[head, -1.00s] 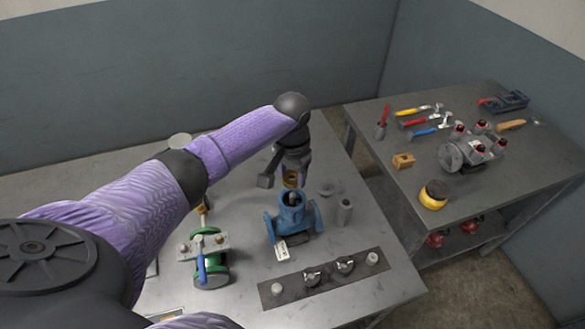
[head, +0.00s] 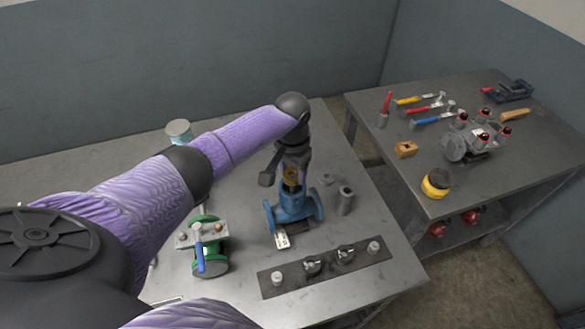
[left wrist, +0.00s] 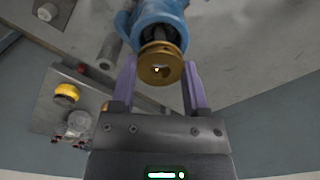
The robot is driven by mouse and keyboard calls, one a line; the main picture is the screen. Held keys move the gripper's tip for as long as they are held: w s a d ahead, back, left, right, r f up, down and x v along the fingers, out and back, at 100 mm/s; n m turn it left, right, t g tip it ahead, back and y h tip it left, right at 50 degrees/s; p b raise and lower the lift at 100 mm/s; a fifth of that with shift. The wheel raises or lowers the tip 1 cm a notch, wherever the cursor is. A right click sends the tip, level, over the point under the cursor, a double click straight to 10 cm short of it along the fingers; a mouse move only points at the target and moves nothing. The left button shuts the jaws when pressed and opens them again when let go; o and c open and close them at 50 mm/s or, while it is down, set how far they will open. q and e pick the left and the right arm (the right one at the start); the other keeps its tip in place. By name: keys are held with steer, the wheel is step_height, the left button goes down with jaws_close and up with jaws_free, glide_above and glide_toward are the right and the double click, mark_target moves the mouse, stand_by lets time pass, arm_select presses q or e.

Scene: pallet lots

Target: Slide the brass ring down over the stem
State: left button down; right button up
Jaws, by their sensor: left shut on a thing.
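The brass ring (head: 291,175) is held between the fingertips of my left gripper (head: 291,172), which points down over the blue valve body (head: 292,207). In the left wrist view the ring (left wrist: 160,66) sits between the two purple fingers. The blue valve body (left wrist: 152,14) is just beyond it. A dark stem (left wrist: 158,34) shows in the valve's opening, behind the ring. The ring looks close above the valve's top; I cannot tell whether the stem's tip is inside it. My right gripper is not in view.
A green valve (head: 209,258) stands left of the blue one. A grey cylinder (head: 346,200) stands close on its right. A dark strip with several small fittings (head: 328,266) lies in front. The right-hand table (head: 450,180) holds tools and a grey pump (head: 468,142).

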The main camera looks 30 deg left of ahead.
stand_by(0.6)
arm_select(q)
steer(key=shift+p, duration=0.35)
steer(key=shift+r+p, duration=0.1)
steer(key=shift+p, duration=0.2)
steer(key=shift+f+b, duration=1)
steer(key=shift+f, duration=0.4)
jaws_free()
